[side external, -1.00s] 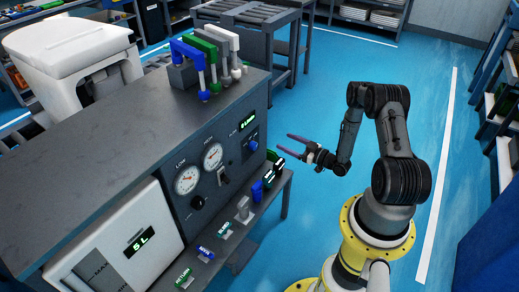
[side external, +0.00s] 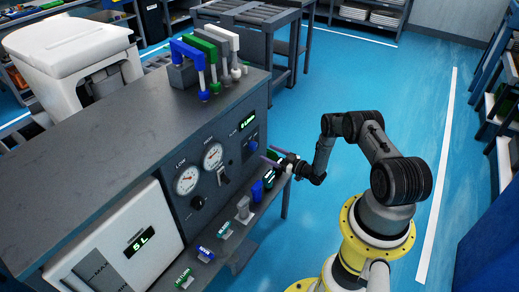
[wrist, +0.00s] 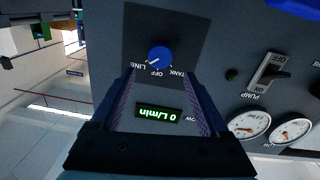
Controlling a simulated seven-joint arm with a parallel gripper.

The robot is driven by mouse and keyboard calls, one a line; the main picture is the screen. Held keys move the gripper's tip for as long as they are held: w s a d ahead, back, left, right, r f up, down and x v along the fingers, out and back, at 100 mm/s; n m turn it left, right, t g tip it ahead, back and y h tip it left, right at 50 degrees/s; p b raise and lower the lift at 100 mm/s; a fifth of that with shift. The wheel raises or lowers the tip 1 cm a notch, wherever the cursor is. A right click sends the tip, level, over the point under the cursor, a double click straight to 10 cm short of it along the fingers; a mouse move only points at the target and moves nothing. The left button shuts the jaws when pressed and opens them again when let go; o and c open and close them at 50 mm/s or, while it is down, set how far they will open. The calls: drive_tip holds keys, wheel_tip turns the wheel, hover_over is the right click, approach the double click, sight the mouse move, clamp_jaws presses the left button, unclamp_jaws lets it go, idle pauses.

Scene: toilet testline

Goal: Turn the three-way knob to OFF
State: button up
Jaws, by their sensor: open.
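The three-way knob (wrist: 160,56) is blue and sits on a dark plate, with the labels LINE, OFF and TANK around it upside down in the wrist view. Its white mark points toward LINE. The knob also shows on the right end of the panel in the side view (side external: 252,146). My gripper (wrist: 160,76) is open and empty, its two purple fingers apart with the knob just beyond and between their tips. In the side view my gripper (side external: 265,156) is close to the panel. Contact with the knob cannot be told.
A green flow display (wrist: 159,113) reads 0 L/min between my fingers in the wrist view. The pump switch (wrist: 268,73) and two gauges (wrist: 249,124) are to the right. A shelf with labelled blocks (side external: 243,210) juts out below the panel.

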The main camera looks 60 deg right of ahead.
sight(255, 147)
drive_tip(key=w, duration=0.5)
drive_tip(key=shift+w+d, duration=0.1)
drive_tip(key=shift+w, duration=0.3)
clamp_jaws()
drive_tip(key=shift+n, duration=0.4)
drive_tip(key=n, duration=0.4)
drive_tip(key=shift+f+n, duration=0.1)
drive_tip(key=shift+n, duration=0.2)
drive_tip(key=shift+f+n, duration=0.1)
drive_tip(key=shift+n, duration=2.2)
